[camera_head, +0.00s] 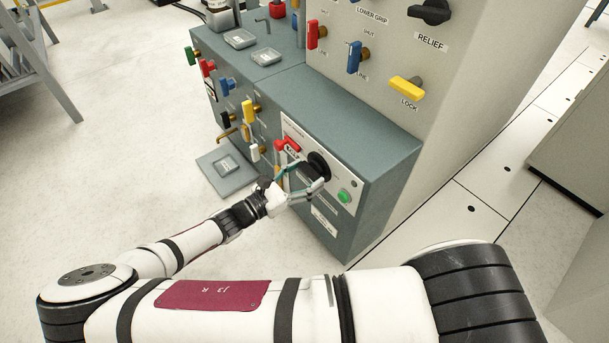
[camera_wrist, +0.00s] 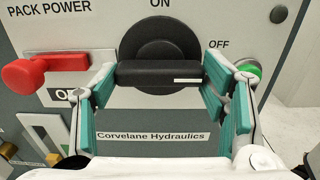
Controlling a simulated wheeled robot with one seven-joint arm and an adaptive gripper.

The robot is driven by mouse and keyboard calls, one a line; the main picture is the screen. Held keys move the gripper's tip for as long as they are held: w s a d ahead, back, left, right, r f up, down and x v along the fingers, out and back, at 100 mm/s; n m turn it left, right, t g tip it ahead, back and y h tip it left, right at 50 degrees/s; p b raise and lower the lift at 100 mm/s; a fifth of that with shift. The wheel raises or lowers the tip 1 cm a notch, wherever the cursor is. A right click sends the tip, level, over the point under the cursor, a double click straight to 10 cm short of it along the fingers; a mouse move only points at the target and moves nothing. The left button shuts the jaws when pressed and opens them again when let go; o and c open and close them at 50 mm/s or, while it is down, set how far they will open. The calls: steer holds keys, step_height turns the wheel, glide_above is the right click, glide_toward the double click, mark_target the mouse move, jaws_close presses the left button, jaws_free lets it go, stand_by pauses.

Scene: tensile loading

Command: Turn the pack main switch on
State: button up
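The pack main switch (camera_wrist: 161,48) is a round black rotary knob with a horizontal bar handle on the pack power panel. A white mark on the bar (camera_wrist: 187,81) points right, toward the OFF label; the ON label is above the knob. My gripper (camera_wrist: 160,92) is open, its teal-padded fingers on either side of the bar's ends. Whether the fingers touch the bar cannot be told. In the head view my gripper (camera_head: 300,180) is at the front of the knob (camera_head: 318,165) and partly covers the panel.
A red handle (camera_wrist: 30,75) sticks out left of the knob, close to my left finger. A green button (camera_wrist: 252,69) is behind my right finger. Yellow (camera_head: 248,110) and white (camera_head: 254,152) valve handles stand left of the panel. A grey cabinet stands at the far right.

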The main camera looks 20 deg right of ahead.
steer(key=shift+n+p, duration=0.4)
steer(key=shift+p, duration=0.1)
steer(key=n+p, duration=0.2)
steer(key=shift+r+n+p, duration=0.1)
steer(key=shift+n+p, duration=0.2)
steer(key=shift+n, duration=0.1)
steer(key=n+p, duration=0.1)
steer(key=n, duration=0.3)
steer(key=shift+p, duration=0.35)
steer(key=n, duration=1)
steer(key=shift+n, duration=0.3)
steer(key=o, duration=1.1)
steer(key=shift+o, duration=0.2)
steer(key=shift+a, duration=0.1)
